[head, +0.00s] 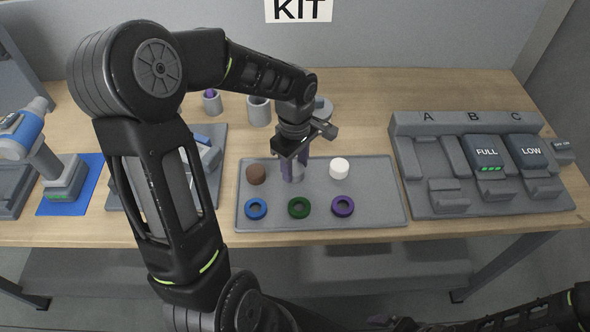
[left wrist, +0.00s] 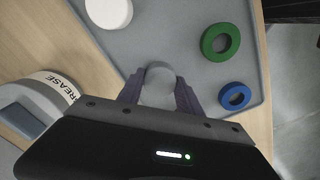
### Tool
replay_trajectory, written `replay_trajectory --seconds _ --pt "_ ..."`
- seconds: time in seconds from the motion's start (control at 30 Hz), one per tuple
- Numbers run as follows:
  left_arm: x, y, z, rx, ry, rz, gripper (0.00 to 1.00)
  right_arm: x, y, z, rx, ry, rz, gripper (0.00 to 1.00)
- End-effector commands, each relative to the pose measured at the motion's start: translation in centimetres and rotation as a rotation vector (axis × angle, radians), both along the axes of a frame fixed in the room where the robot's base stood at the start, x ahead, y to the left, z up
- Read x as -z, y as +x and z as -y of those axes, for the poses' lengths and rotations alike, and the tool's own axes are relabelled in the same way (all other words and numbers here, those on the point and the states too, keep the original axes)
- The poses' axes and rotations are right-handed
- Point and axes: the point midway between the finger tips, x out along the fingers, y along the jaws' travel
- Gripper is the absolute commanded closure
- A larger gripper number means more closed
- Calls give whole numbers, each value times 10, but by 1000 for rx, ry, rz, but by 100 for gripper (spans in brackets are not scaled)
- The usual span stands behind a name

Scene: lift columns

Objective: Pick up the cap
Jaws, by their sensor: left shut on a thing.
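My left gripper (head: 294,176) points down over the grey tray (head: 320,220) in the head view. In the left wrist view its purple-grey fingers (left wrist: 160,95) are shut on a round grey cap (left wrist: 160,78), one finger on each side. In the head view the fingers mostly hide this cap. A brown cap (head: 256,174) stands left of the gripper, and a white cap (head: 339,168) stands to its right. I cannot tell whether the grey cap still touches the tray. My right gripper does not show.
Blue (head: 256,208), green (head: 299,207) and purple (head: 343,206) rings lie along the tray's front. A charging dock (head: 410,160) marked A, B, C stands right. Grey cups (head: 259,111) stand behind the tray. A blue-and-grey tool (head: 45,160) stands on a blue mat at left.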

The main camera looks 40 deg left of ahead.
Motion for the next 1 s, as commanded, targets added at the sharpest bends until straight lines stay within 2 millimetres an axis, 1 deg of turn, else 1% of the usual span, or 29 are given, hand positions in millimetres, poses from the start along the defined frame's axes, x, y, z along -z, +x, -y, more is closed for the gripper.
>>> replay_trajectory --seconds 0.03,0.07,0.4,0.63,0.77,0.87,1.0 --pt "0 0 0 0 0 0 68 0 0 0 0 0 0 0" --pt "0 0 0 0 0 0 70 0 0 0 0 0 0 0" --pt "0 0 0 0 0 0 98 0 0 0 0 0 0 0" --pt "-1 0 0 0 0 1 98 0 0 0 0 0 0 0" --pt "-8 1 -1 0 2 3 98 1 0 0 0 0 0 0" --pt "-21 1 0 -2 2 5 98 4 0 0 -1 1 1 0" --pt "-47 2 0 0 1 7 98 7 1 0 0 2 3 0"
